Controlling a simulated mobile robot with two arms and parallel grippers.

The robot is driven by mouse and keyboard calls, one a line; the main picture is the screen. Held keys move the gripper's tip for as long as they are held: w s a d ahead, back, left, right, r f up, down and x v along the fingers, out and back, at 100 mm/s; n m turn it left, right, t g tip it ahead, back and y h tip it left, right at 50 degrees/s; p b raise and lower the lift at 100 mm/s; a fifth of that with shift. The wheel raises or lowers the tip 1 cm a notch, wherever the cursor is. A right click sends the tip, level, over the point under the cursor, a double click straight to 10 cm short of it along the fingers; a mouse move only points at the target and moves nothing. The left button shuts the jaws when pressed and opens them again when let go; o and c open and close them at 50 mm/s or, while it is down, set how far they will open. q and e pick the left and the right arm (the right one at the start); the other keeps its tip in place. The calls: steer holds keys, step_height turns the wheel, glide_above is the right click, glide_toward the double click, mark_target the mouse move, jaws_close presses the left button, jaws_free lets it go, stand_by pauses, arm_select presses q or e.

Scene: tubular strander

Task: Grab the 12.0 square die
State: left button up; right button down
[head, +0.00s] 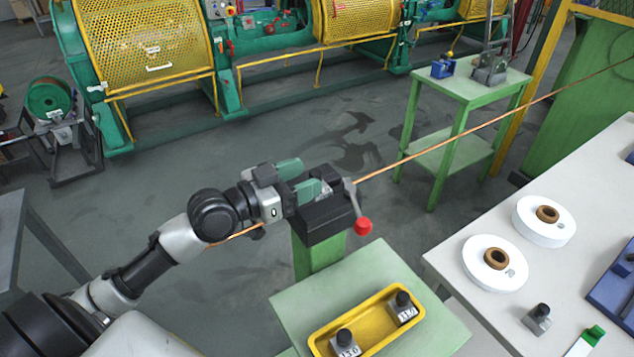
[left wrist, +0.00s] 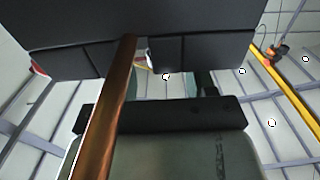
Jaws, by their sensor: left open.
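My left gripper (head: 303,178) is open at a black die holder (head: 322,219) with a red-knobbed lever, on a green post. A small grey piece (head: 326,188) shows in the holder just beyond the green fingers; whether it is the 12.0 square die I cannot tell, as no label shows there. The left wrist view shows a dark block (left wrist: 200,40) close ahead, and a copper rod (left wrist: 108,105) crossing in front. Two grey dies with black knobs, one at the back (head: 404,308) and one at the front (head: 345,342), sit in a yellow tray (head: 318,339); their labels are hard to read.
The copper rod (head: 455,136) runs from the holder to the upper right. A green stand (head: 285,305) carries the tray. The white table (head: 450,255) at right holds two white spools (head: 495,275) and another knobbed grey block (head: 538,317). Open floor lies behind the holder.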

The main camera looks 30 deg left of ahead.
mark_target(316, 171)
arm_select(q)
steer(key=p+x, duration=0.1)
steer(key=x, duration=0.2)
steer(key=shift+w+d, duration=0.1)
steer(key=shift+r, duration=0.1)
jaws_close()
